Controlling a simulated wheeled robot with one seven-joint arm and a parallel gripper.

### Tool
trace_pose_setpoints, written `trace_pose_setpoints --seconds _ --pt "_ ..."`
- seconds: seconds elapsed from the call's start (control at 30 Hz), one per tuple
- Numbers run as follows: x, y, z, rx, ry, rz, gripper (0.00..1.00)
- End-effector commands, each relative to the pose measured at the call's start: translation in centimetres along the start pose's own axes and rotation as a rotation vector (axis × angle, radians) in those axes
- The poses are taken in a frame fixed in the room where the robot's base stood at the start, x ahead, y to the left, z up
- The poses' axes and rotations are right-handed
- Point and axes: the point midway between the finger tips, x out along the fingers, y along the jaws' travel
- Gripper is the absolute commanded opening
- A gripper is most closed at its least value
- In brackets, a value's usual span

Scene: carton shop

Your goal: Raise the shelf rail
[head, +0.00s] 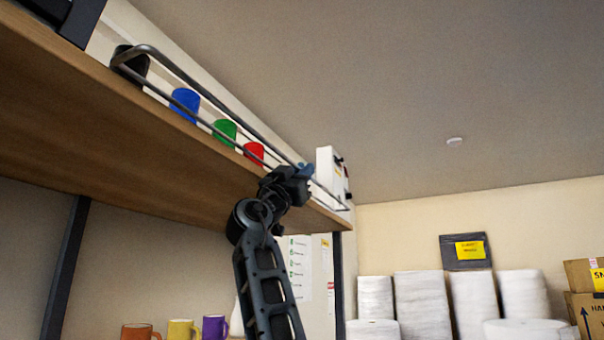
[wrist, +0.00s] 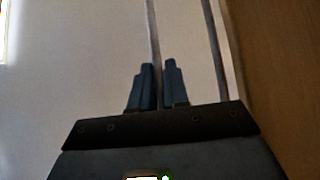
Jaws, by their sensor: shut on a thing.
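The shelf rail (head: 205,92) is a grey metal loop with two long bars, running along the front edge of the high wooden shelf (head: 120,150). My gripper (head: 305,170) is at the rail's right part, near the far end of the shelf. In the wrist view, my gripper (wrist: 158,68) has its two blue fingers close together on either side of one bar of the rail (wrist: 153,30). The second bar runs parallel, to the right, between that bar and the shelf board (wrist: 270,70). The gripped spot is partly hidden by the fingers.
Black, blue (head: 184,104), green (head: 225,131) and red (head: 254,151) cups stand on the shelf behind the rail. A white box (head: 331,175) is at its right end. Mugs (head: 182,329) are below. White rolls (head: 420,300) and cartons (head: 585,273) stand at right.

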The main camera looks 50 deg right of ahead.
Motion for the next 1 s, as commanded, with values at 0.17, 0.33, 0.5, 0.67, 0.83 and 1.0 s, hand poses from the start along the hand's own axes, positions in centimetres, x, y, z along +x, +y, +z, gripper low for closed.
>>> trace_pose_setpoints --seconds 0.17,0.33,0.5,0.67,0.83,1.0 --pt "0.6 -0.1 -0.7 -0.072 0.002 -0.076 0.00" --pt "1.4 -0.5 -1.5 -0.174 0.002 -0.178 0.00" --pt "2.1 -1.0 -2.2 -0.286 0.003 -0.293 0.00" --pt "2.5 -1.4 -2.5 -0.390 0.005 -0.393 0.00" --pt "2.7 -1.9 -2.8 -0.486 0.005 -0.487 0.00" --pt "2.8 -2.5 -2.9 -0.560 0.004 -0.560 0.00"
